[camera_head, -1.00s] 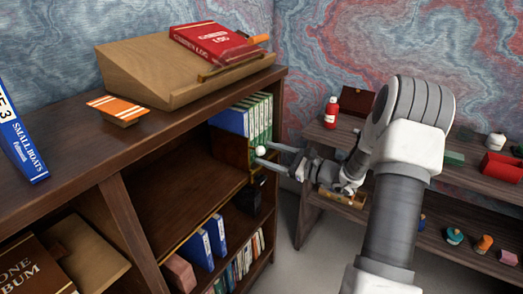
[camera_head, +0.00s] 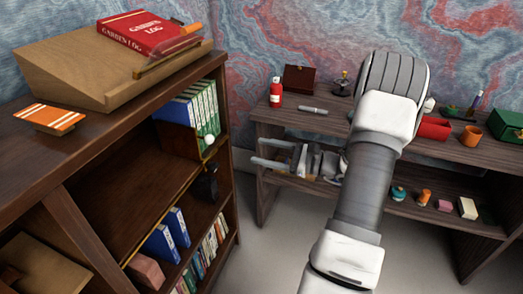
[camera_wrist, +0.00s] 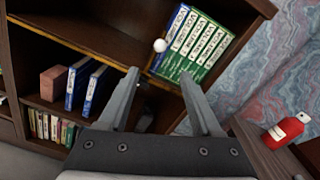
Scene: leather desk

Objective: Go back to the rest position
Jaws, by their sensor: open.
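My gripper (camera_head: 272,152) is open and empty in the head view, its two fingers pointing left toward the bookcase. It hangs between the bookcase (camera_head: 120,165) and the low dark wood shelf unit, apart from both. In the wrist view my gripper (camera_wrist: 164,95) shows both fingers spread, with nothing between them. A small white ball or knob (camera_head: 209,139) shows beside the green and white binders; it also appears in the wrist view (camera_wrist: 160,45) beyond the fingertips. Part of my arm hides some of the low unit.
Blue and green binders (camera_head: 198,110) stand in the bookcase. A red book (camera_head: 150,32) lies on the sloped wooden stand on top. A red bottle (camera_head: 276,93) and a red tray (camera_head: 434,128) stand on the low unit (camera_head: 300,119). Floor shows between the two units.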

